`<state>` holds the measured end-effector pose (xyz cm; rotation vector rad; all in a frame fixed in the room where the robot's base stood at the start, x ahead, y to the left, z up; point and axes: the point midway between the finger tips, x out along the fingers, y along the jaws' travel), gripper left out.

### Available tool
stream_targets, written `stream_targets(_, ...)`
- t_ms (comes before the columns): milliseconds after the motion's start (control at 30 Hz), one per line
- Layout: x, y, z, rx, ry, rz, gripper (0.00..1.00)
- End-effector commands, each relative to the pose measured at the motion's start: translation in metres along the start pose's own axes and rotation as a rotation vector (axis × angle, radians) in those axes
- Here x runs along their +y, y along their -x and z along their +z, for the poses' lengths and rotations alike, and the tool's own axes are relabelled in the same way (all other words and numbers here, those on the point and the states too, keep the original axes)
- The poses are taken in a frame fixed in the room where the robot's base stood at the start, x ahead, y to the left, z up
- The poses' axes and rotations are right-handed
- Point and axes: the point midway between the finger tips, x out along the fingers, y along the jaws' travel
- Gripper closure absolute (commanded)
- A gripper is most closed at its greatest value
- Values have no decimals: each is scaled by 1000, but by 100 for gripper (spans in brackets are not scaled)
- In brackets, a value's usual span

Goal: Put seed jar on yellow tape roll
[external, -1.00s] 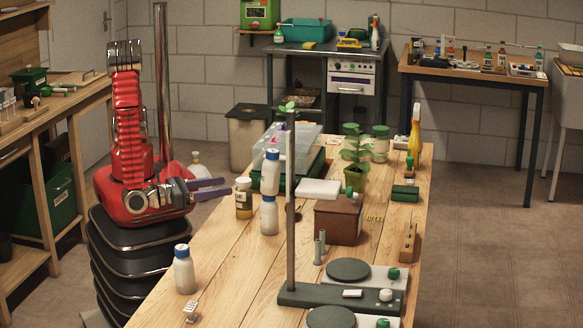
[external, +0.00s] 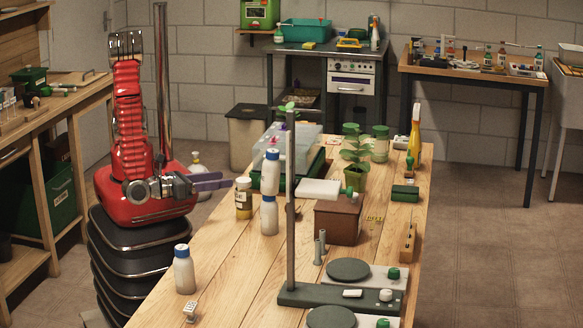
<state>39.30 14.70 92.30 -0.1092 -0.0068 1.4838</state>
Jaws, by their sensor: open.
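A jar with a pale lid and dark label (external: 243,193), which looks like the seed jar, stands upright near the left edge of the long wooden table. A yellow band (external: 243,213) shows at its foot. I cannot tell whether this is the yellow tape roll under the jar or the jar's own contents. My gripper (external: 224,181), with purple-grey fingers, is open just left of the jar's upper part. It appears apart from the jar and empty. No other yellow tape roll is clearly visible.
White bottles with blue caps (external: 269,216) stand just right of the jar, one above another. Another such bottle (external: 184,271) stands at the front left. A metal stand (external: 291,220), brown box (external: 338,222) and hotplates (external: 348,270) fill the right side. The front-left tabletop is mostly clear.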

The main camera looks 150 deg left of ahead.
Motion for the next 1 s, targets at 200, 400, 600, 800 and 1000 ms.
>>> stream_targets(200,27,-3,22,109,150,152,45)
stream_targets(400,52,1,35,224,296,292,45)
stream_targets(600,73,12,44,351,453,422,45)
stream_targets(800,88,29,50,487,619,543,45)
stream_targets(1000,96,49,57,630,787,649,45)
